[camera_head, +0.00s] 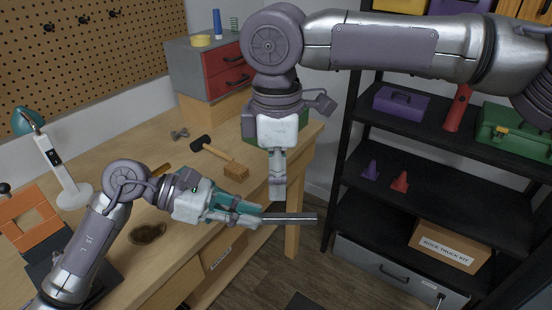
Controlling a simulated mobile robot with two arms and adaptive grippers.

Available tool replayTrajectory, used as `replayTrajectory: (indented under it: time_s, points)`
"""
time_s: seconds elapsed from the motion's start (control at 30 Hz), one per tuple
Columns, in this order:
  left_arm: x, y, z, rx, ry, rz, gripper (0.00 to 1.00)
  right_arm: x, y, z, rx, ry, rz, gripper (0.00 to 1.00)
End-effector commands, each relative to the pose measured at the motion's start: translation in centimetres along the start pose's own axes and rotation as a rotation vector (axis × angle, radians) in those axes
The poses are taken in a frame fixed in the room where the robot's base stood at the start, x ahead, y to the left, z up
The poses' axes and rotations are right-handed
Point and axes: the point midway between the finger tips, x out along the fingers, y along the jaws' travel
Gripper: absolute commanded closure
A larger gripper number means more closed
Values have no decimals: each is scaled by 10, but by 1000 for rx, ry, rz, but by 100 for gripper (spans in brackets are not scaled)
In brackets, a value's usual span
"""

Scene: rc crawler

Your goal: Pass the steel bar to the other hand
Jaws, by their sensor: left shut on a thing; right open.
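My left gripper is shut on one end of the bar, and the other end sticks out to the right. The end inside the fingers is hidden. My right gripper (278,190) points down from above, open and empty, just above the bar near the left fingertips. I cannot tell whether it touches the bar.
A black shelf (440,165) with cones, toolboxes and a cardboard box stands at the right. Floor shows between bench and shelf.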

Motion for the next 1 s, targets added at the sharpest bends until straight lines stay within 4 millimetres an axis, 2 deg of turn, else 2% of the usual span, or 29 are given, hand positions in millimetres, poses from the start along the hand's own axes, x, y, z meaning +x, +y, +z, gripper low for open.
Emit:
replayTrajectory:
  time_s: [0.2,0.43,0.6,0.87,0.9,1.0]
  points:
    - [0,0,0,0,-1,0,100,44,0,0,0,-1,-1,53]
    - [0,0,0,0,-1,0,100,76,0,-1,1,1,0,53]
    - [0,0,0,1,-1,0,100,86,0,0,1,2,1,53]
    - [0,0,0,1,-1,0,100,88,1,-1,1,2,1,53]
    - [0,0,0,1,-1,0,100,88,1,-1,1,2,1,55]
    - [0,0,0,1,-1,0,100,88,1,-1,1,2,1,71]
